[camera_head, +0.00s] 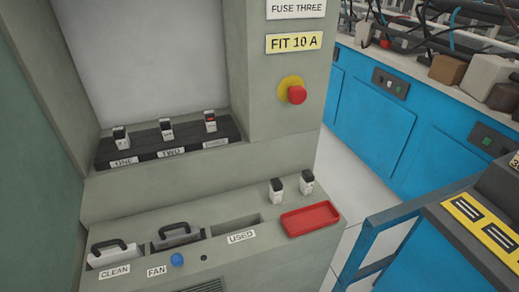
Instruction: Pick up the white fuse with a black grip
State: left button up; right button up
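Two small white fuses with black grips stand upright on the cabinet's lower ledge, the left one (277,191) and the right one (307,182), just behind a red tray (311,219). Three more white pieces with dark tops sit in a black holder (180,150): one at label ONE (121,138), one at TWO (167,130), and one at THREE (210,121) that shows a red mark. Neither of my grippers is in view.
Black-handled pieces sit in slots by the CLEAN label (115,271); the slot by the USED label (241,237) looks empty. A blue rail (385,222) stands right of the cabinet. The red tray looks empty.

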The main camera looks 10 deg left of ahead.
aim_at(210, 120)
jog(key=l+u, duration=0.1)
jog(key=u, duration=0.25)
jog(key=l+u, duration=0.1)
jog(key=u, duration=0.25)
